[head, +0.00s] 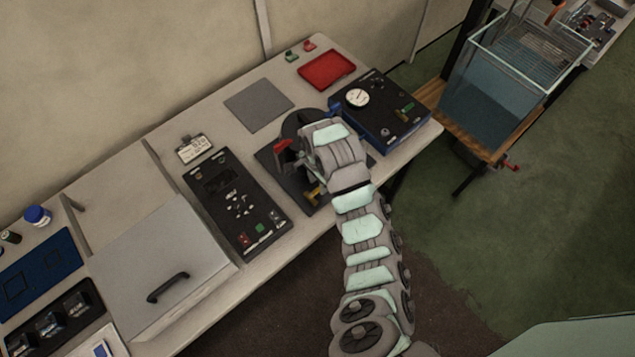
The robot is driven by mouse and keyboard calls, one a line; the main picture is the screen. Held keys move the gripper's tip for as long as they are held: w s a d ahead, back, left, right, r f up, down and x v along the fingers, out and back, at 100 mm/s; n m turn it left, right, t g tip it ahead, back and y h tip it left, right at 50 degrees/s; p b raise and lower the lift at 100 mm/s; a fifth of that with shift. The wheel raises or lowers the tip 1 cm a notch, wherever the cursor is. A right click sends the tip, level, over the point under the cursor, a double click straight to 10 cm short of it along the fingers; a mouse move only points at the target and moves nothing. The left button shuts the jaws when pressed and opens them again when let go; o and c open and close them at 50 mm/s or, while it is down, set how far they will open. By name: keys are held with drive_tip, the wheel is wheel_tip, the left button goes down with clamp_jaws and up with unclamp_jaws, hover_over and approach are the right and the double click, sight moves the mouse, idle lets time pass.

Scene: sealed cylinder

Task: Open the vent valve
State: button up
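A dark apparatus with a square base plate (272,161) stands on the bench. My arm hides much of it. A red part (283,146) shows on its left side, and a yellow part (313,194) shows near its front edge. I cannot tell which of these is the vent valve. My gripper (291,160) is over the apparatus, close to the red part. Its fingers are small and partly hidden, so I cannot tell whether it touches anything or is open or shut.
Left of the apparatus lies a black control panel (235,202), with a grey handled box (160,262) beyond. Right of it is a blue box with a gauge (380,110). A grey mat (258,106) and red tray (326,69) lie behind. A water tank (490,105) stands at right.

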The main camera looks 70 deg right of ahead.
sight(316, 191)
drive_tip(key=shift+f, duration=1.3)
drive_tip(key=shift+c, duration=0.2)
clamp_jaws()
